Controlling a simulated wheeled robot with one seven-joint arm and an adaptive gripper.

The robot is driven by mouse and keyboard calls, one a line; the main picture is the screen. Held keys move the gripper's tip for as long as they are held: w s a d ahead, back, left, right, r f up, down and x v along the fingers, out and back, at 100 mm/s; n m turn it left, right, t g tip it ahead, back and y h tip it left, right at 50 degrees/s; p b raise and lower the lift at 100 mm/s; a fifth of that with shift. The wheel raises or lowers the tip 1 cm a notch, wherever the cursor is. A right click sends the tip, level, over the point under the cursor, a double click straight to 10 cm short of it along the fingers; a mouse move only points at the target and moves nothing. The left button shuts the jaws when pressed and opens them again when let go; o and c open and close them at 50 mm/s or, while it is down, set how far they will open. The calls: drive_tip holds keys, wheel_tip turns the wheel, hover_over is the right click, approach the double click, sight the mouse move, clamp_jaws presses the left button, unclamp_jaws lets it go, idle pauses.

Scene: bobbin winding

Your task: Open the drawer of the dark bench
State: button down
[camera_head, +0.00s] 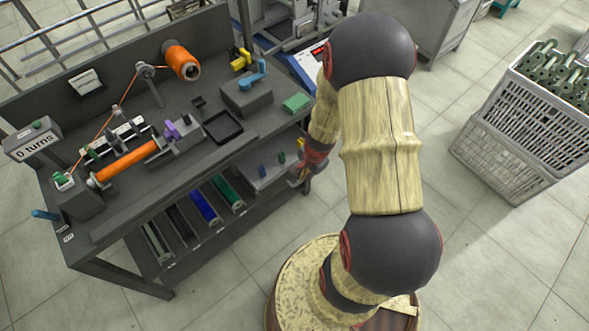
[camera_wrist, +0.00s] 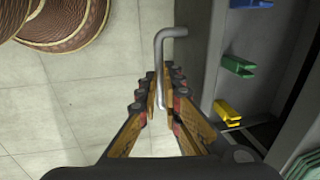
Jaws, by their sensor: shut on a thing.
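The dark bench (camera_head: 110,232) stands at the left in the head view. Its drawer (camera_head: 262,178) is pulled out at least partway below the right part of the top, with small blue, green and yellow pieces inside. In the wrist view the drawer (camera_wrist: 198,75) shows right of my fingers, with blue, green and yellow clips in it. My gripper (camera_wrist: 163,92) is shut on the bent metal drawer handle (camera_wrist: 158,55), which runs between the fingers. In the head view my gripper (camera_head: 301,176) is at the drawer's right end, partly hidden by my arm.
The bench top carries an orange spool (camera_head: 181,61), an orange roller (camera_head: 127,161) and a black tray (camera_head: 222,127). Colored rolls (camera_head: 201,204) lie on the lower shelf. A grey crate (camera_head: 500,160) stands at the right. Open floor (camera_head: 480,260) lies before it.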

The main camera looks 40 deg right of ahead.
drive_tip(key=shift+s+f+b, duration=0.15)
drive_tip(key=shift+s+b, duration=0.45)
drive_tip(key=shift+s, duration=1.7)
drive_tip(key=c, duration=2.4)
unclamp_jaws()
drive_tip(key=o, duration=0.5)
drive_tip(key=shift+w, duration=0.1)
drive_tip(key=r, duration=0.4)
drive_tip(key=s+r, duration=0.1)
drive_tip(key=r, duration=0.3)
drive_tip(key=s+r, duration=0.1)
drive_tip(key=r, duration=0.3)
drive_tip(key=shift+s+d, duration=0.1)
